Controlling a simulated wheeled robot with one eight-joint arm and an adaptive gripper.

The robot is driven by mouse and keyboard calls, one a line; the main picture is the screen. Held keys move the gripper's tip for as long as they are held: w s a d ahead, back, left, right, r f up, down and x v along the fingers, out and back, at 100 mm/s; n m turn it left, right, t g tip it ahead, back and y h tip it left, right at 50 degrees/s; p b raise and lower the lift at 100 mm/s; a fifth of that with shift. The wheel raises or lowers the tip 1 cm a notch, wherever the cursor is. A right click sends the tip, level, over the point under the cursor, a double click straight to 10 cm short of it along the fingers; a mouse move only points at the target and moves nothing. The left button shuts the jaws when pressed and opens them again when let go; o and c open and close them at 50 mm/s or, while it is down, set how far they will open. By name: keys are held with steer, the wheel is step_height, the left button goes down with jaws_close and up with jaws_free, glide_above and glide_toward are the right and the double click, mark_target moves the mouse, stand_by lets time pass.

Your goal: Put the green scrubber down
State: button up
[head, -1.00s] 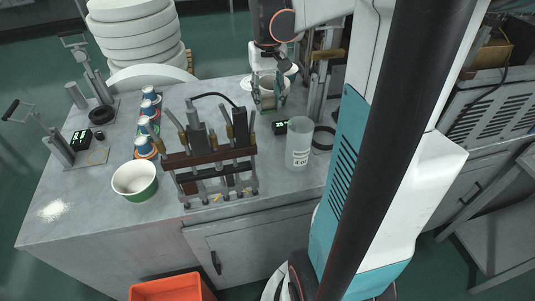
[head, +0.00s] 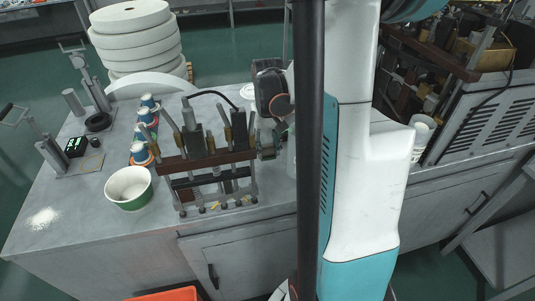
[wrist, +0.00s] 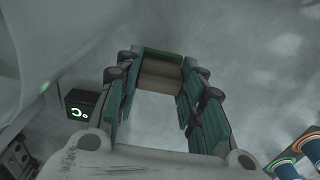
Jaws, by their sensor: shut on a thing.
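In the wrist view, the scrubber (wrist: 161,72), a small block with a green edge and a tan-brown face, sits between the fingertips of my gripper (wrist: 158,85). The gripper is shut on it, with a finger on each side. Grey table surface shows around and beyond it; I cannot tell whether the block touches the table. In the head view, my gripper (head: 268,146) is just right of the metal rack, and the scrubber cannot be made out there.
A metal rack (head: 210,160) stands directly left of my gripper. A white-and-green bowl (head: 129,188), several blue-and-white cups (head: 140,153) and white powder (head: 43,217) are further left on the table (head: 85,222). A small black device (wrist: 82,105) with a green display shows in the wrist view.

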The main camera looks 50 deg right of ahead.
mark_target(267, 153)
steer(key=shift+f+b, duration=0.3)
steer(key=shift+f, duration=1.15)
steer(key=shift+f, duration=0.1)
steer(key=o, duration=0.9)
steer(key=shift+o, duration=0.2)
steer(key=shift+f, duration=0.15)
steer(key=r+p, duration=0.1)
steer(key=r, duration=0.3)
steer(key=r+p, duration=0.1)
steer(key=r, duration=0.3)
steer(key=d+r+p, duration=0.1)
steer(key=r, duration=0.4)
steer(key=shift+s+p, duration=0.2)
steer(key=shift+p, duration=0.2)
steer(key=shift+r, duration=0.45)
steer(key=shift+a, duration=0.1)
